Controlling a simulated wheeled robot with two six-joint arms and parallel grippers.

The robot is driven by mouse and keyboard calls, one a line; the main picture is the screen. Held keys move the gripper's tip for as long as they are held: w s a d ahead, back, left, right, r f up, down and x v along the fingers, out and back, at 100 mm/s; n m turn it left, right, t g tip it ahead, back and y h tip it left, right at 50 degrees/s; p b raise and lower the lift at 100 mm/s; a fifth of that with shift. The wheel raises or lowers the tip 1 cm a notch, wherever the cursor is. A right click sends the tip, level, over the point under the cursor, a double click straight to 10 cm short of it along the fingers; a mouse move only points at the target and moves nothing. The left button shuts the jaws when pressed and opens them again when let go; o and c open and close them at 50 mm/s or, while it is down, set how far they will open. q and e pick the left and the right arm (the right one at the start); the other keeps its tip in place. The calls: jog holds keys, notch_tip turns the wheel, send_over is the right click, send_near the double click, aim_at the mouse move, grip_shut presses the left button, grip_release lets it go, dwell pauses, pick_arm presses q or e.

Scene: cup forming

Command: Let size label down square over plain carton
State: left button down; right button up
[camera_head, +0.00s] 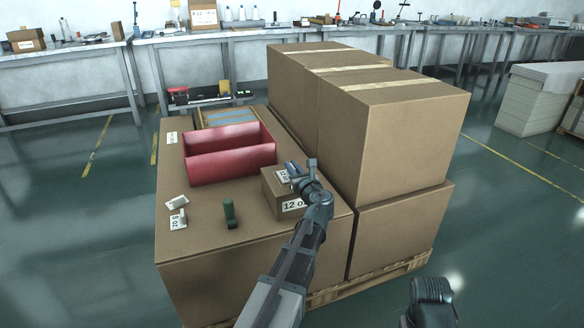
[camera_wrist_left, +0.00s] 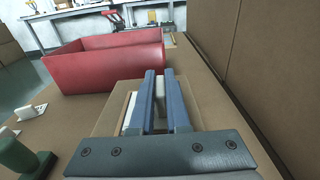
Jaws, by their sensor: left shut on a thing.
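The small brown carton (camera_head: 272,198) stands near the right front of the large carton top, with a white panel reading "12 o" on its front side. My left gripper (camera_head: 296,170) is over its top, fingers pointing away. It is shut on a white size label (camera_head: 283,176), and the label's pale upright grip shows between the blue fingers in the left wrist view (camera_wrist_left: 160,88). The label lies flat at or just above the carton top (camera_wrist_left: 111,108); whether it touches is hidden by the fingers.
A red open bin (camera_head: 232,160) stands just behind the carton. Two more white labels (camera_head: 177,219) and a green handled object (camera_head: 229,213) lie to the left. Tall stacked cartons (camera_head: 392,140) rise close on the right.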

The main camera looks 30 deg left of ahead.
pick_arm(q)
jog(key=shift+s+f+b, duration=0.2)
jog(key=shift+f+b, duration=0.05)
jog(key=shift+b, duration=0.1)
dwell(0.3)
jog(key=c, duration=0.8)
grip_release()
jog(key=p+v, duration=0.1)
jog(key=v, duration=1.3)
jog(key=shift+w+r, duration=0.1)
jog(key=shift+r, duration=0.05)
